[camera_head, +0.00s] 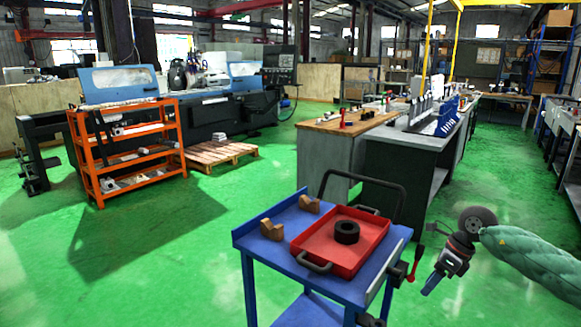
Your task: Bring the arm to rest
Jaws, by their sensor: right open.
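My right arm, in a green padded sleeve, comes in from the right edge of the head view. Its dark gripper (432,284) with a blue tip hangs over the green floor, to the right of the blue cart (262,262) and apart from it. The gripper is open and I see nothing held in it. My left gripper is not in view.
On the cart, a red tray (318,252) holds a black ring (347,232). Two brown blocks (272,230) sit beside the tray. A grey workbench (400,150) stands behind. An orange shelf (125,140) and wooden pallet (220,153) are left. Green floor is clear between.

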